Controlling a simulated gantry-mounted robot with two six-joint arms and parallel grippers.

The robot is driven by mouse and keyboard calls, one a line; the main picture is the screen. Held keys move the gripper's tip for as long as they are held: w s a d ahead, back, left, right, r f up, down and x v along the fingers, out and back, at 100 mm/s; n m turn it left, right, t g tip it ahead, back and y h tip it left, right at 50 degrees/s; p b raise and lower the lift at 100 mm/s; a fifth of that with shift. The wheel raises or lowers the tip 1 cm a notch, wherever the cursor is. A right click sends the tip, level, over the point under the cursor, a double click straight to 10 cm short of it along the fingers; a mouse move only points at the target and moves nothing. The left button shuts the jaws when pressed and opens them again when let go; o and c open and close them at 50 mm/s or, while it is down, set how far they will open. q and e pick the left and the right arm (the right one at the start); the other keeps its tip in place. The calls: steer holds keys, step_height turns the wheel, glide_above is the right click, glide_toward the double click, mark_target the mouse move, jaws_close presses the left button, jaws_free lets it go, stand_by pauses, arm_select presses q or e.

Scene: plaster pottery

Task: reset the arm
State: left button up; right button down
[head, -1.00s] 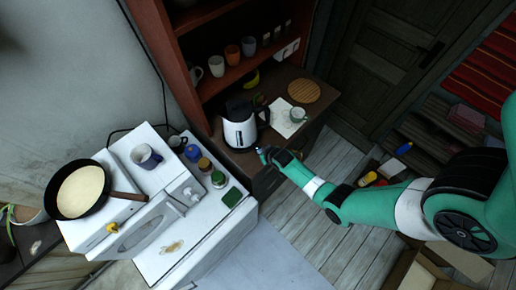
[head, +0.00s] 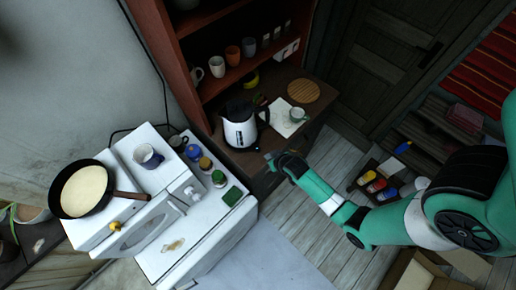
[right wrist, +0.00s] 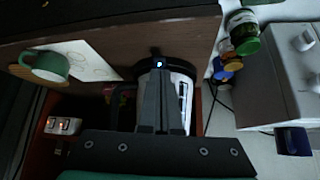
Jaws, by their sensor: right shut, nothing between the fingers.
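My right arm comes in from the right in the head view. Its gripper (head: 272,160) is at the front edge of the wooden counter, just below the white and black kettle (head: 240,128) and apart from it as far as I can tell. In the right wrist view the gripper (right wrist: 159,66) is shut with nothing between its fingers. The fingers hide part of the kettle (right wrist: 183,90) there. A small blue light shows near the fingertips. My left gripper is not in view.
The red-brown shelf (head: 215,75) rises behind.

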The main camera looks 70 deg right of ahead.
steer(key=shift+s+a+r, duration=0.25)
steer(key=shift+s+r, duration=0.1)
steer(key=shift+r, duration=0.25)
